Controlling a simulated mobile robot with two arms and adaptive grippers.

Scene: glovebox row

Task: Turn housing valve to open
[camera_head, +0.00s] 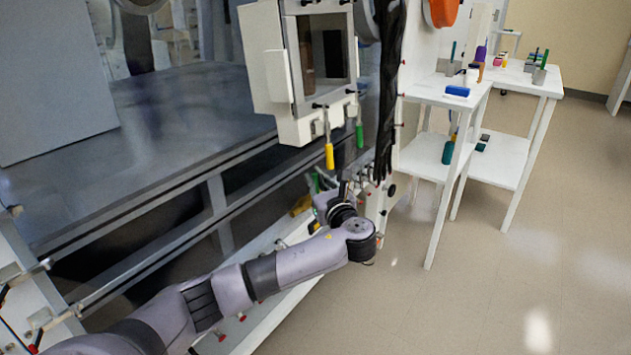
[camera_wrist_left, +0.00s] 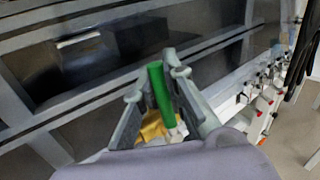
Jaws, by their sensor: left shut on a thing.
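My left gripper (camera_head: 332,190) is low beside the workstation frame, below the white box housing (camera_head: 300,130). In the left wrist view its two fingers (camera_wrist_left: 158,84) stand on either side of a green handle (camera_wrist_left: 160,92) and are shut on it. The handle stands upright between them, its lower end hidden by my gripper. A yellow part (camera_wrist_left: 155,127) shows behind the fingers. I cannot tell from the frames whether the valve is turned open. My right gripper is not in view.
A yellow handle (camera_head: 329,155) and another green handle (camera_head: 360,136) hang under the housing. Black hanging material (camera_head: 388,90) is just right of it. A white table (camera_head: 423,96) with small objects stands at the right. The floor (camera_head: 510,270) at the lower right is clear.

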